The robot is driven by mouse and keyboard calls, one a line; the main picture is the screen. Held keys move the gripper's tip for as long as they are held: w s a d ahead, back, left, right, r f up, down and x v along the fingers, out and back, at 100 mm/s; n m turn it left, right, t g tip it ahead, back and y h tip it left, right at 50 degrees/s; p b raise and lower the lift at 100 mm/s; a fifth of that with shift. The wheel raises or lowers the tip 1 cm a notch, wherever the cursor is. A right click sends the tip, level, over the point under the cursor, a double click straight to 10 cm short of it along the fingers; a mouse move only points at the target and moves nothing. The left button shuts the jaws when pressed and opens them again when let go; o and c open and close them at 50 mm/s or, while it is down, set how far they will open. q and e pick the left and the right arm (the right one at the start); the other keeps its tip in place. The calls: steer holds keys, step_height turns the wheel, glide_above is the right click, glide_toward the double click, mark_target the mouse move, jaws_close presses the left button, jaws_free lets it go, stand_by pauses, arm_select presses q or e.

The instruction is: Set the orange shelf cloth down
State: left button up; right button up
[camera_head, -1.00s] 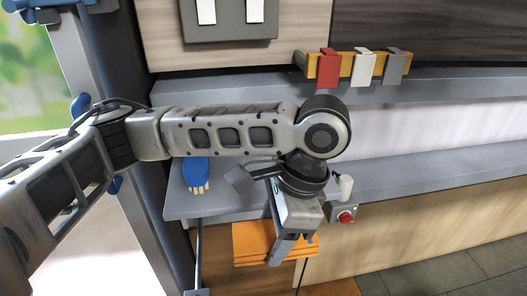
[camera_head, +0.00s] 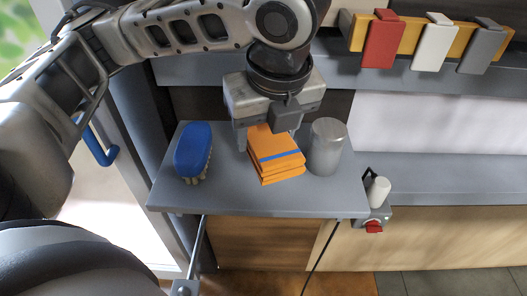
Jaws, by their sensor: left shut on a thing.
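The orange shelf cloth (camera_head: 277,166) is a folded stack with a blue stripe. It is at the grey shelf board (camera_head: 240,198), between a blue brush (camera_head: 193,150) and a grey cylindrical jar (camera_head: 326,147). My left gripper (camera_head: 266,138) points down from above and is shut on the cloth's far part. The cloth's underside is hidden, so I cannot tell whether it rests on the board or hangs just above it. My right gripper is not in view.
The brush stands left of the cloth and the jar close on its right. The board's front strip is clear. A red (camera_head: 383,40), a white (camera_head: 433,42) and a grey (camera_head: 480,46) clip hang on a yellow rail (camera_head: 408,37). A small white cylinder (camera_head: 378,192) stands beyond the board's right end.

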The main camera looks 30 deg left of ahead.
mark_target(262, 137)
arm_select(q)
steer(key=f, duration=0.1)
steer(key=w+a+f, duration=0.2)
steer(key=f, duration=0.1)
steer(key=shift+w+a, duration=0.2)
steer(key=shift+d+b+x, duration=0.15)
steer(key=shift+b+x, duration=0.1)
steer(key=shift+x, duration=0.6)
steer(key=shift+d+b+x, duration=0.15)
steer(key=shift+b+x, duration=0.05)
steer(key=shift+x, duration=0.7)
steer(key=shift+s+f, duration=0.1)
steer(key=shift+f, duration=0.05)
steer(key=o, duration=1.1)
steer(key=shift+c, duration=0.2)
steer(key=p+v, duration=0.2)
steer(key=v, duration=0.9)
steer(key=shift+r+p, duration=0.25)
steer(key=shift+p, duration=0.1)
steer(key=shift+s+d+r, duration=0.1)
steer(key=shift+s+r, duration=0.05)
steer(key=shift+r, duration=0.25)
